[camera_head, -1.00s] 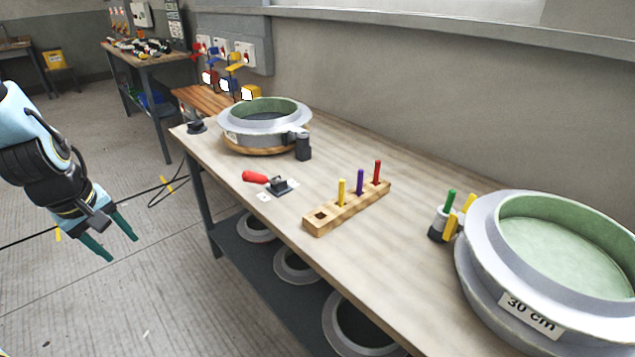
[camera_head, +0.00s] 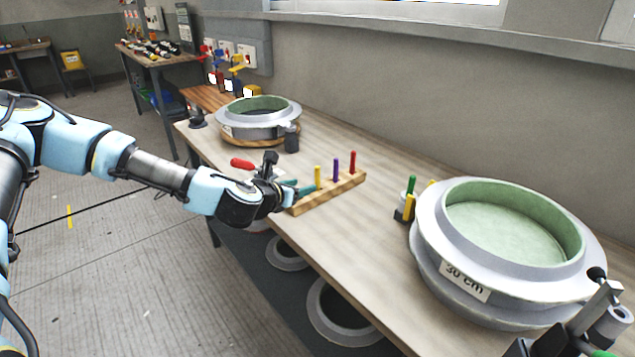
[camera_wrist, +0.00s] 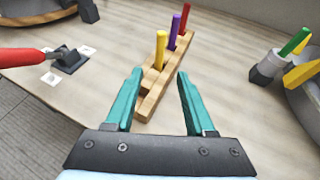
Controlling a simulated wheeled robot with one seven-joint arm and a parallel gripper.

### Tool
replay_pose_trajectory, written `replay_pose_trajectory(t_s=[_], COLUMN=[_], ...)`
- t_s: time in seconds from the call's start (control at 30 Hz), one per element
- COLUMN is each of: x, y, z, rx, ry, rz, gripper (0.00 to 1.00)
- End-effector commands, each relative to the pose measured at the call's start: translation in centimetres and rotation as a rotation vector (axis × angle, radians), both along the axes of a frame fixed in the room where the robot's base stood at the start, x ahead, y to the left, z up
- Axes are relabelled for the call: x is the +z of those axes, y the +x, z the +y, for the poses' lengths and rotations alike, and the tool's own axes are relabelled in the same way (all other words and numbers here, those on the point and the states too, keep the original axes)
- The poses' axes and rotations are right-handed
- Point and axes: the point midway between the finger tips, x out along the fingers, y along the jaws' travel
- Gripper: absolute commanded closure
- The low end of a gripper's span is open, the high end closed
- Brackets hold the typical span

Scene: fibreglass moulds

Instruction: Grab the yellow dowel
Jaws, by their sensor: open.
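The yellow dowel (camera_head: 318,177) stands upright in a wooden block (camera_head: 339,191), in the same row as a purple dowel (camera_head: 336,169) and a red dowel (camera_head: 352,161). In the wrist view the yellow dowel (camera_wrist: 160,50) is the nearest of the three. My gripper (camera_head: 303,189) is at the near left end of the block. In the wrist view its two teal fingers (camera_wrist: 158,90) are apart, with the near end of the block between them and nothing held. The yellow dowel is beyond the fingertips. The block's near end is partly hidden by my gripper in the head view.
A red-handled clamp (camera_head: 243,164) is left of the block. A large round mould (camera_head: 440,262) labelled 30 cm stands at right, beside a holder with a green dowel (camera_head: 411,185). Another round mould (camera_head: 258,125) is at the far end.

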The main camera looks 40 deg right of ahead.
Motion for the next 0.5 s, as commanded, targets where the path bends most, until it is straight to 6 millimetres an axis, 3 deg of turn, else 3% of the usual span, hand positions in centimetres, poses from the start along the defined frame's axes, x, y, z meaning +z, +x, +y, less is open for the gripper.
replay_pose_trajectory(t_s=[0.2,0.5], x=[-1.1,-1.8], y=[1.0,1.8], z=[-3.0,-5.1], rx=[0.002,0.001], ry=[-0.001,0.001], rz=[0.002,0.001], gripper=[0.45,0.45])
